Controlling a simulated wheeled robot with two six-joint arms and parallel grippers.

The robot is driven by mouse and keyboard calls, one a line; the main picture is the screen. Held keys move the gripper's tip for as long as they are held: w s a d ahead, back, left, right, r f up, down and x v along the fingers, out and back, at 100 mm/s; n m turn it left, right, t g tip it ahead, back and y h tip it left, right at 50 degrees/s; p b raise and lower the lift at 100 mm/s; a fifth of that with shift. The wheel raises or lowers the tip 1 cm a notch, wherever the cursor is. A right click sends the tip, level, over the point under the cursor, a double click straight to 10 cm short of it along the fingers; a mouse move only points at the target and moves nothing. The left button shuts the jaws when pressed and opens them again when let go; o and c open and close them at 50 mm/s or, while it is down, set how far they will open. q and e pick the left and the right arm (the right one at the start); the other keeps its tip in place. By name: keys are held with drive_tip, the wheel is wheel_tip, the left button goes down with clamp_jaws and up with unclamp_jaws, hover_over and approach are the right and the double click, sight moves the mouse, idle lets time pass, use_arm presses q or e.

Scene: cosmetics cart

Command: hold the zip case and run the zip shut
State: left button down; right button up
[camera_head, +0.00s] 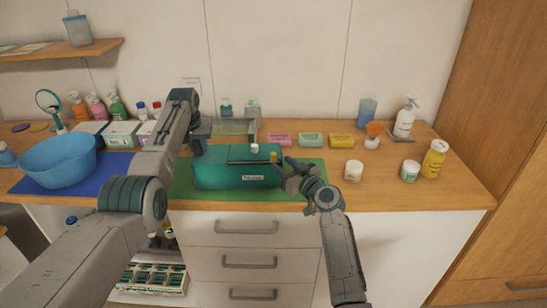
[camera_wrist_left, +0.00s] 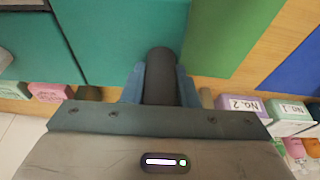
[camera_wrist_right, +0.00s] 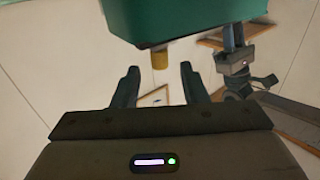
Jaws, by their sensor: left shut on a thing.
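The teal zip case (camera_head: 215,180) lies on the green mat (camera_head: 308,190) at the counter's front, with a dark zip line along its top. My left gripper (camera_head: 200,146) is at the case's left end, shut on a dark rounded piece (camera_wrist_left: 160,72) against the teal surface. My right gripper (camera_head: 284,172) is at the case's right end. Its fingers are apart in the right wrist view (camera_wrist_right: 158,82), with nothing between them. A small gold tab (camera_wrist_right: 159,58), which looks like the zip pull, is just beyond those fingers, below the teal case (camera_wrist_right: 180,20).
A blue bowl (camera_head: 58,160) stands on a blue mat at left. Pink, green and yellow boxes (camera_head: 342,141) lie behind the case. White jars (camera_head: 353,171) and a yellow bottle (camera_head: 433,160) stand at right. Drawers (camera_head: 245,227) are below the counter edge.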

sight(275, 159)
drive_tip(key=x, duration=0.5)
drive_tip(key=shift+w+a, duration=0.2)
drive_tip(key=shift+w, duration=0.05)
drive_tip(key=shift+a, duration=0.1)
clamp_jaws()
